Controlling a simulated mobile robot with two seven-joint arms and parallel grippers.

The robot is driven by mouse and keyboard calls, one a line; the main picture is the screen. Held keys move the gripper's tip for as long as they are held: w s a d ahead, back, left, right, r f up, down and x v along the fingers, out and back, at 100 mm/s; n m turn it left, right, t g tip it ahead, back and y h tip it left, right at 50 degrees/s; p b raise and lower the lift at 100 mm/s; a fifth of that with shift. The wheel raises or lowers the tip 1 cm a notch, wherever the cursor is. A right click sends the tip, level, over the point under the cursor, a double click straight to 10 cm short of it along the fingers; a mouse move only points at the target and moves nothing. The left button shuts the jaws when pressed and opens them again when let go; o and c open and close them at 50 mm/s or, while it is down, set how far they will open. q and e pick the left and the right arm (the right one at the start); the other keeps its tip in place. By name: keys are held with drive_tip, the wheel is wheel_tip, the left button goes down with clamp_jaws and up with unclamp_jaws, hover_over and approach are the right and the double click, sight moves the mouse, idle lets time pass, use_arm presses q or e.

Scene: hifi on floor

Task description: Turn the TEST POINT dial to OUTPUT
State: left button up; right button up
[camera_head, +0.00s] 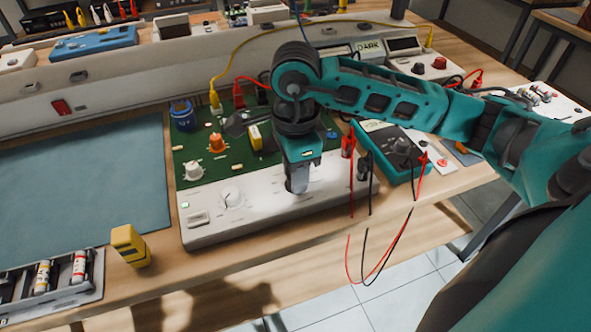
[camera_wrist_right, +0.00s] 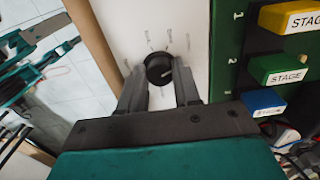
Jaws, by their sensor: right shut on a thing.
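My right gripper (camera_head: 298,186) reaches down from above onto the right part of the white front panel (camera_head: 262,215). In the right wrist view its two fingers (camera_wrist_right: 160,90) are shut on a round black dial (camera_wrist_right: 159,69), one on each side. A small pale pointer mark shows on the dial's face, toward its right side. Several small labels fan out around the dial; they are too blurred to read. In the head view the gripper hides this dial. A white dial (camera_head: 232,198) sits further left on the same panel. My left gripper is not in view.
A green circuit board (camera_head: 190,150) with an orange knob (camera_head: 217,143) lies behind the panel. A teal multimeter (camera_head: 385,152) stands to the right, with red and black leads hanging nearby. A yellow block (camera_head: 130,246) stands front left. The blue mat (camera_head: 80,190) is clear.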

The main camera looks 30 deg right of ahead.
drive_tip(key=o, duration=1.1)
drive_tip(key=shift+c, duration=0.2)
use_arm(q)
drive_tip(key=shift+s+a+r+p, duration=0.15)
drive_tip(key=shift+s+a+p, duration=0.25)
drive_tip(key=shift+p, duration=0.5)
use_arm(e)
wheel_tip(320, 180, up, 13)
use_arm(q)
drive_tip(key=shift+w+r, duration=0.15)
